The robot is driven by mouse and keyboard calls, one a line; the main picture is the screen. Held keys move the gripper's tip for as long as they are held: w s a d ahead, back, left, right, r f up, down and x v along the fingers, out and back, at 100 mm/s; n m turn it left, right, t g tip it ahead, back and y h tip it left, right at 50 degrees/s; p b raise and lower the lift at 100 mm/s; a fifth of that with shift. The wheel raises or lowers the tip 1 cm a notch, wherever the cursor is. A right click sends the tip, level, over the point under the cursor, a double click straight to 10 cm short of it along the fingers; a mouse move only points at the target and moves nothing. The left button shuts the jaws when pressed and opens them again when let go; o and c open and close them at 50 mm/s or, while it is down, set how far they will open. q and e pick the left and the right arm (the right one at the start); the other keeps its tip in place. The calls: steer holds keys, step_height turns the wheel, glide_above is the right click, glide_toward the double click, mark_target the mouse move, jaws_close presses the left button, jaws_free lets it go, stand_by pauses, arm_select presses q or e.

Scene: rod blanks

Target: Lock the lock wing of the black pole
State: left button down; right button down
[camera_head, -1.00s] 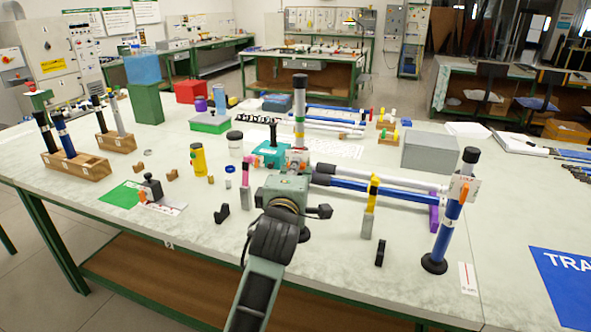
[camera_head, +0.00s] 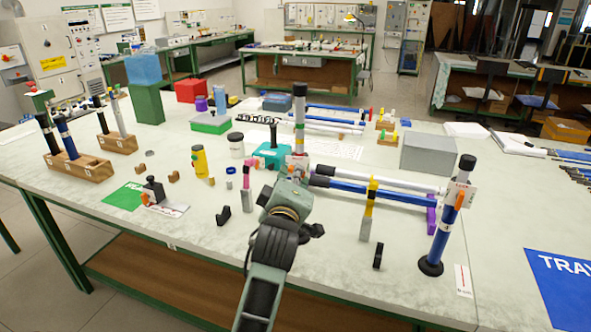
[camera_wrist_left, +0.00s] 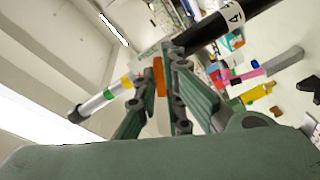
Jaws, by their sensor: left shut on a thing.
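The black pole stands upright near the middle of the table; in the head view its upper grey tube (camera_head: 299,110) shows, with a black cap and coloured bands. In the left wrist view its black lower tube (camera_wrist_left: 235,28) bears a white label, and the grey tube with yellow and green bands (camera_wrist_left: 103,98) extends to the lower left. My left gripper (camera_head: 292,172) is at the pole's joint, shut on the orange lock wing (camera_wrist_left: 159,76), which shows between the fingers. The gripper and arm hide most of the lower pole in the head view. My right gripper is not in view.
A blue pole (camera_head: 442,238) with an orange wing stands at the right. Lying blue and white tubes (camera_head: 375,187) stretch between the poles. The front left table surface is fairly clear.

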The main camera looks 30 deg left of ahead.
arm_select(q)
steer(key=shift+m+p, duration=3.4)
steer(key=shift+m, duration=2.9)
steer(key=c, duration=1.9)
jaws_free()
steer(key=shift+o, duration=0.2)
steer(key=shift+s, duration=0.1)
